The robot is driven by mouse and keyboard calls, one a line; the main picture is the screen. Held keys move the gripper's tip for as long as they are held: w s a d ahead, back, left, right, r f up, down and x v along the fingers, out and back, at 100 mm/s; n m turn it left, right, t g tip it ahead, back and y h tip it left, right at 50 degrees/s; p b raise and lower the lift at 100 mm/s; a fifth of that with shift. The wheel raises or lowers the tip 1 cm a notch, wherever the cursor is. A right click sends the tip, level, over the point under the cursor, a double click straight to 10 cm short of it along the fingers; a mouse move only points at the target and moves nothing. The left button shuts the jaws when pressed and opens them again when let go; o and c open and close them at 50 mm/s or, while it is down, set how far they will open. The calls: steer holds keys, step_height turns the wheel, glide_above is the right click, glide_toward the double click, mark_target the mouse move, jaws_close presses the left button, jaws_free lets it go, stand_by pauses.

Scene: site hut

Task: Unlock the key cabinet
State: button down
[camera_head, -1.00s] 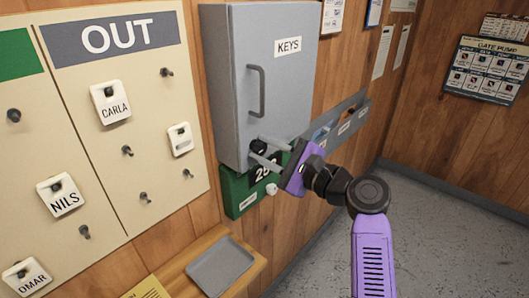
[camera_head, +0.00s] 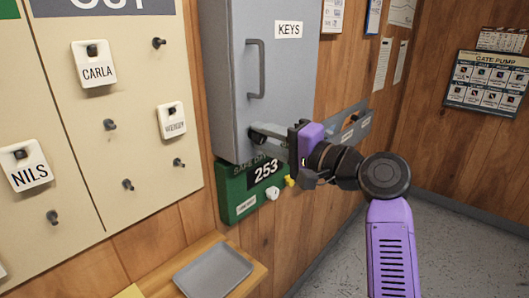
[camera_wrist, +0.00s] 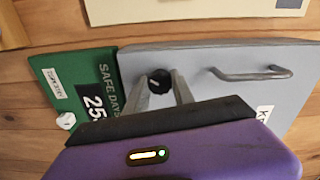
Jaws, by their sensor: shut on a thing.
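The grey key cabinet (camera_head: 224,85) hangs on the wooden wall, its door shut, with a KEYS label (camera_head: 289,30) and a bar handle (camera_head: 255,70). It also shows in the wrist view (camera_wrist: 215,60). The black lock knob (camera_wrist: 159,82) is at the door's lower corner, with a pale mark on its face. My gripper (camera_head: 257,136) is at that corner, below the handle. In the wrist view my gripper's fingers (camera_wrist: 162,84) are on either side of the knob, shut on it.
A green sign reading 253 (camera_head: 238,186), with a white knob (camera_head: 272,193), is just below the cabinet. A shelf (camera_head: 250,282) with a grey tray (camera_head: 214,271) is lower. The OUT board (camera_head: 130,180) with name tags is left; a wall rack (camera_head: 345,135) is right.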

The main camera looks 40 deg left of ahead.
steer(key=n+b, duration=0.3)
steer(key=shift+f+n, duration=0.3)
steer(key=shift+r+n+b, duration=0.1)
steer(key=shift+n+b, duration=1.4)
steer(key=shift+n, duration=0.2)
steer(key=c, duration=1.1)
jaws_free()
steer(key=shift+o, duration=0.2)
steer(key=shift+r, duration=0.1)
steer(key=shift+d, duration=0.1)
steer(key=d, duration=0.7)
steer(key=shift+s+d, duration=0.3)
